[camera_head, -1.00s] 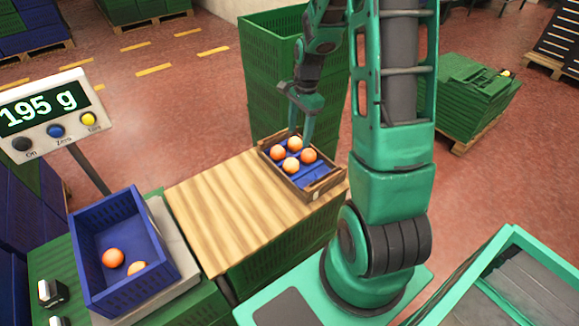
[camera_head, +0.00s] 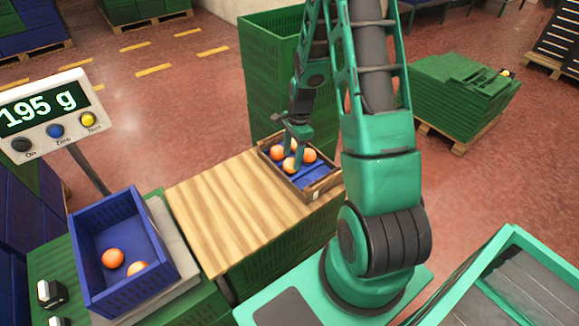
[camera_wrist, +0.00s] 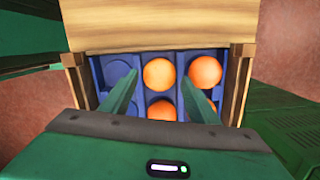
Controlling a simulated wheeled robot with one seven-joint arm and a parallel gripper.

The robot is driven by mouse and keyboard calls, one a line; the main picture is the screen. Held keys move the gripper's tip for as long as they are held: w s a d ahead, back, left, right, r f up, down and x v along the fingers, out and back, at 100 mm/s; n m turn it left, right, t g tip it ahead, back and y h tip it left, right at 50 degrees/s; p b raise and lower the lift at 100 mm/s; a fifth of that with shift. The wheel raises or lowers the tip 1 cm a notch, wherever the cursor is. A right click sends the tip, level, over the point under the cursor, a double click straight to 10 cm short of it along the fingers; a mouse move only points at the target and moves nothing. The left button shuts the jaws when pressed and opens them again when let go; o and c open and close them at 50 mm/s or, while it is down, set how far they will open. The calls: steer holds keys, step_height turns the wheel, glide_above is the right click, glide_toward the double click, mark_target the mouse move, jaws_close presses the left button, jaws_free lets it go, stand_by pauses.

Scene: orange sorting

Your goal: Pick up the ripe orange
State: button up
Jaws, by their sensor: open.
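Several similar orange fruits sit in a wooden crate (camera_head: 322,187) with a blue compartment insert; I cannot tell which is the ripe one. In the head view, one orange (camera_head: 277,153) is at the left, another (camera_head: 309,155) at the right, and a front one (camera_head: 290,167) is partly behind my gripper (camera_head: 296,154). In the wrist view, my open gripper (camera_wrist: 160,78) points into the crate. A far orange (camera_wrist: 159,72) appears between its fingertips and a nearer orange (camera_wrist: 162,109) between its fingers. Another orange (camera_wrist: 206,71) is right of the fingers. Contact cannot be told.
The crate stands on the far right end of a wooden table (camera_head: 235,205). A blue bin (camera_head: 105,222) with two oranges sits on the scale at left, whose display (camera_head: 40,108) reads 195 g. Tall green crates (camera_head: 263,80) stand close behind. The tabletop is clear.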

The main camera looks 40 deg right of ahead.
step_height(320, 180, down, 2)
steer(key=shift+a, duration=0.1)
steer(key=c, duration=0.8)
steer(key=shift+r, duration=0.1)
steer(key=shift+c, duration=0.2)
